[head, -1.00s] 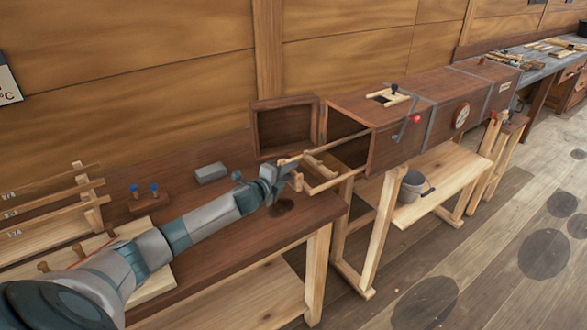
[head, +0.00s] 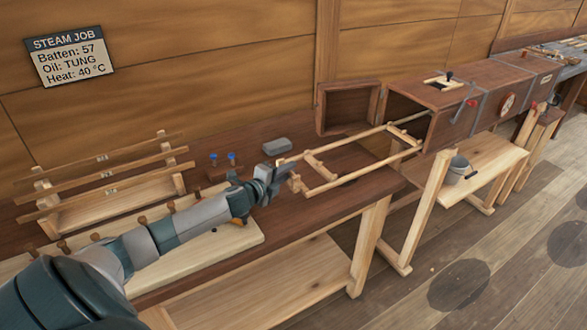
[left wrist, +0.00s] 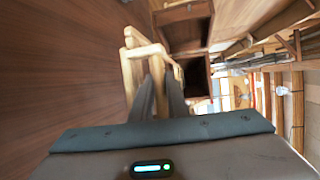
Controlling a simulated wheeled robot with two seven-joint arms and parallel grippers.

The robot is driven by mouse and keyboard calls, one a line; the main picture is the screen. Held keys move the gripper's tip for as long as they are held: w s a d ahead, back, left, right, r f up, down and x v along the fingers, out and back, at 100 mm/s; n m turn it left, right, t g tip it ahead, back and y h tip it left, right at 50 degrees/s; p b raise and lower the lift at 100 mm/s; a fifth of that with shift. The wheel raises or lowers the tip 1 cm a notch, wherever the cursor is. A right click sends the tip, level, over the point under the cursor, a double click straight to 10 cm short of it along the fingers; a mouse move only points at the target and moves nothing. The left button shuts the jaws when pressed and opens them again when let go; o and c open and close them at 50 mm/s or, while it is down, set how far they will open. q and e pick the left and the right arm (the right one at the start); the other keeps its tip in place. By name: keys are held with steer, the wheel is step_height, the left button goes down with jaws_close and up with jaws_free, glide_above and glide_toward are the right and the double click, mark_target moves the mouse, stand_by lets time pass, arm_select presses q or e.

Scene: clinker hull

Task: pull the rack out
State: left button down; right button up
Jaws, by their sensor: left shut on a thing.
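The rack (head: 355,166) is a pale wooden ladder-like frame with two long rails and crosspieces. Much of it sticks out of the open end of the brown wooden steam box (head: 411,114), over the bench; its far end is at the box mouth. My left gripper (head: 283,172) is shut on the rack's near end. In the left wrist view the fingers (left wrist: 164,92) close on the pale rack end (left wrist: 140,48), and the dark box mouth (left wrist: 194,73) lies beyond. The box door (head: 347,107) stands open to the left. My right gripper is not in view.
A grey block (head: 276,146) and blue-topped pegs (head: 231,157) stand on the dark bench behind my arm. A stand with battens (head: 110,186) is at the left. A pale board with pegs (head: 215,244) lies under my arm. A bucket (head: 458,168) sits below the box.

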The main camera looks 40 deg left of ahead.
arm_select(q)
steer(key=shift+s+a, duration=0.15)
steer(key=shift+s, duration=0.2)
steer(key=c, duration=2)
jaws_free()
steer(key=shift+r, duration=0.15)
